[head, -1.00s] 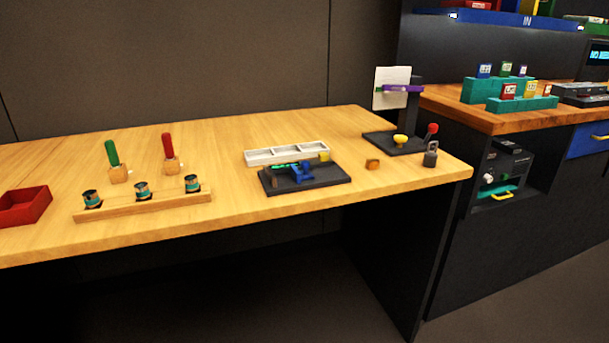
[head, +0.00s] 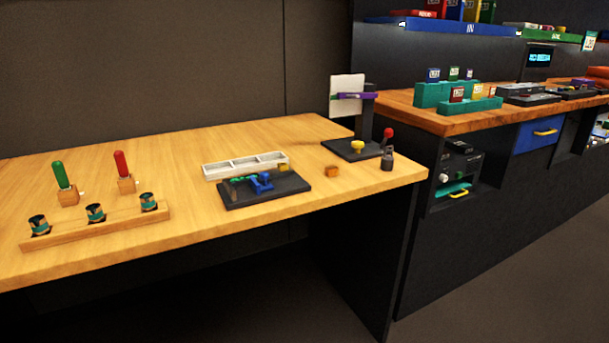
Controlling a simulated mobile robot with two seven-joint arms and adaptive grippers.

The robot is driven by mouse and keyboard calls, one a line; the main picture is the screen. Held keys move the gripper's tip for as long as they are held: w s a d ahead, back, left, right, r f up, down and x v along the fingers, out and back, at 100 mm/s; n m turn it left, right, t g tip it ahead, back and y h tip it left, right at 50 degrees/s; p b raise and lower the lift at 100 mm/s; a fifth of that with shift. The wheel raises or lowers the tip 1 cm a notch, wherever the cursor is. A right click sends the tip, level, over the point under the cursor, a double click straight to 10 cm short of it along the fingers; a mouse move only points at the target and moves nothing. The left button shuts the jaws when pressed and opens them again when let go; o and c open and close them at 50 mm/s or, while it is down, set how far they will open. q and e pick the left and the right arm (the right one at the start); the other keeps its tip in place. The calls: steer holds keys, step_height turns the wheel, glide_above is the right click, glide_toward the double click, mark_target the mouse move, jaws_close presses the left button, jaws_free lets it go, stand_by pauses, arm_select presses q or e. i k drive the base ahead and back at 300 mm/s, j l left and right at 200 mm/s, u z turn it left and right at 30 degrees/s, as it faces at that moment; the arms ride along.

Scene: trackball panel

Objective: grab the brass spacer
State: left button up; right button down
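No part is clearly recognisable as the brass spacer at this size. A small yellow piece (head: 284,167) sits at the right end of the white three-part tray (head: 215,172); it may be brass. A small orange-brown block (head: 332,171) lies alone on the wooden table, right of the black fixture (head: 290,187) with its blue and green parts. I cannot tell which of these is the spacer, if either. Neither of my grippers is in view.
A wooden rack (head: 120,228) with several spools and two upright tools, green-handled (head: 60,175) and red-handled (head: 122,165), stand at left.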

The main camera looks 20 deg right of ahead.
mark_target(330, 170)
steer(key=k+l, duration=0.1)
steer(key=l, duration=0.8)
steer(key=k+l+z, duration=0.1)
steer(key=l, duration=0.8)
